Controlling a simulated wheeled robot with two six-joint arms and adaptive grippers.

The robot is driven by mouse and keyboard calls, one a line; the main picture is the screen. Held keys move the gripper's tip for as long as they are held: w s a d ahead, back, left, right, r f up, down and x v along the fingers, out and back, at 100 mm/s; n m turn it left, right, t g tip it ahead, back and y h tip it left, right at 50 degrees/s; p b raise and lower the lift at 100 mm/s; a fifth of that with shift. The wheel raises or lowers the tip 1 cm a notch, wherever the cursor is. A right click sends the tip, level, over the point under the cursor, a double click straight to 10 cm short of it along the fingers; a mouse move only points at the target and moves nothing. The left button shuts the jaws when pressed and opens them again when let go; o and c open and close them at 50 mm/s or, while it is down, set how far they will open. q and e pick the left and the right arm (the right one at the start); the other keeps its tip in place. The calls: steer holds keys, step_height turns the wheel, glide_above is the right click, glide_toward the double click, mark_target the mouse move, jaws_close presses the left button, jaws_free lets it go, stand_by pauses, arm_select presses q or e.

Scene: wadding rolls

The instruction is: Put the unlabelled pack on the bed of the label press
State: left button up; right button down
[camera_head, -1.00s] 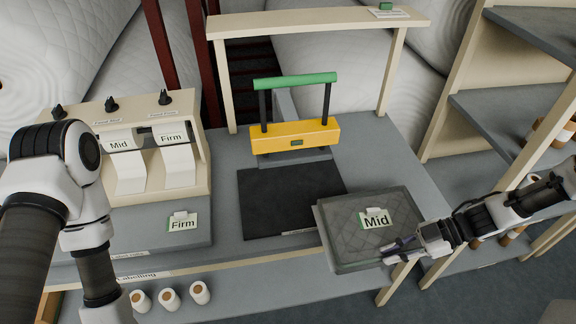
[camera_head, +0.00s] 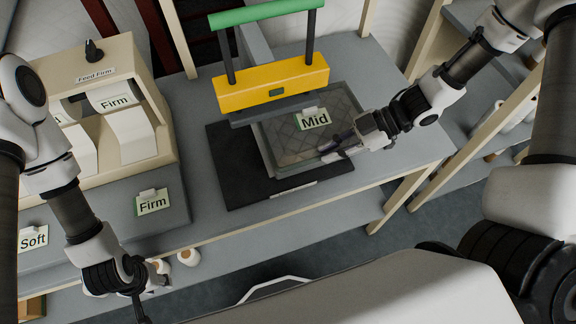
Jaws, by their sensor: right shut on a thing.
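The grey quilted pack (camera_head: 290,145) has a white and green card reading "Mid" (camera_head: 314,120) on top. It lies over the back and right part of the black bed (camera_head: 228,170) of the label press, slightly turned. Its far edge is by the yellow press head (camera_head: 270,85), which has a green handle bar (camera_head: 265,12). I cannot tell whether the pack rests fully on the bed. My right gripper (camera_head: 340,148) is shut on the pack's right side. My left gripper (camera_head: 143,286) hangs low at the front left, away from the pack; its fingers are unclear.
A cream label feeder (camera_head: 118,105) with "Firm" labels stands on the left. Cards reading "Firm" (camera_head: 153,202) and "Soft" (camera_head: 32,238) are in front of it. White rolls (camera_head: 189,257) sit below the table's front edge. Shelves stand at the right. The grey table is free right of the bed.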

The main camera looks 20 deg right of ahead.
mark_target(289, 166)
steer(key=a, duration=0.6)
steer(key=w+a, duration=0.1)
steer(key=a, duration=0.2)
steer(key=shift+a, duration=0.25)
step_height(289, 166, down, 3)
steer(key=shift+f+p, duration=0.2)
steer(key=shift+p, duration=0.5)
steer(key=shift+w+f, duration=0.15)
steer(key=shift+f, duration=0.15)
steer(key=c, duration=1.2)
jaws_free()
steer(key=shift+a, duration=0.1)
arm_select(q)
steer(key=shift+w, duration=0.15)
steer(key=shift+r, duration=0.15)
